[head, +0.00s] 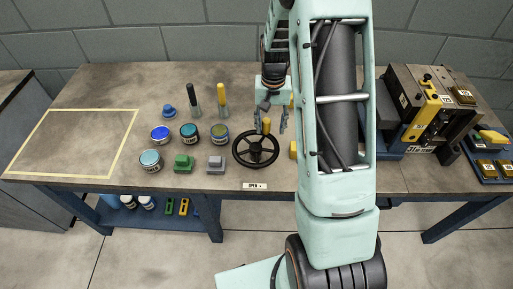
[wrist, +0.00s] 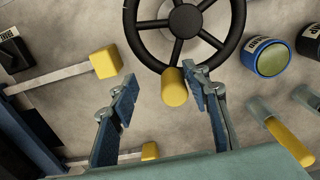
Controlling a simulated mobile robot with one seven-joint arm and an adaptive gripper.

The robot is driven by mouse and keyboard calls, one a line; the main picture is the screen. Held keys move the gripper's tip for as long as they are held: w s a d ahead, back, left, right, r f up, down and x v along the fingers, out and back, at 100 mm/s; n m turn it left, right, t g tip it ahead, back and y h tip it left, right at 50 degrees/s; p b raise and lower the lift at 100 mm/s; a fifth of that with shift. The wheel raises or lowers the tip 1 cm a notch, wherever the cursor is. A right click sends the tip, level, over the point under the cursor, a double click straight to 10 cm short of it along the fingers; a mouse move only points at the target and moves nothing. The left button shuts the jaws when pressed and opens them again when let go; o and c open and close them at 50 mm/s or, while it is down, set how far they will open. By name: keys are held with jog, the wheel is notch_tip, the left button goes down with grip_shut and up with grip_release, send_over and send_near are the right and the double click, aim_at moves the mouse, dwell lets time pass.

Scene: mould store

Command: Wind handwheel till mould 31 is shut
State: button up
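The black handwheel (head: 255,149) lies on the bench, with a yellow crank knob (head: 266,126) on its far rim. My gripper (head: 276,122) is over that rim. In the wrist view my gripper (wrist: 163,92) is open, and the knob (wrist: 174,88) stands between its fingers, close to the right finger. I cannot tell whether that finger touches it. The handwheel (wrist: 185,20) shows partly at the top. The mould (head: 430,100) labelled 31 stands at the bench's right, dark blocks with a yellow plate. My arm hides its left side, and I cannot tell its gap.
An "OPEN" label with an arrow (head: 255,186) is on the front edge. A taped area (head: 75,112) at left is empty.

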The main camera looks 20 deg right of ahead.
notch_tip(320, 180, up, 9)
jog(key=p, duration=0.6)
dwell(0.6)
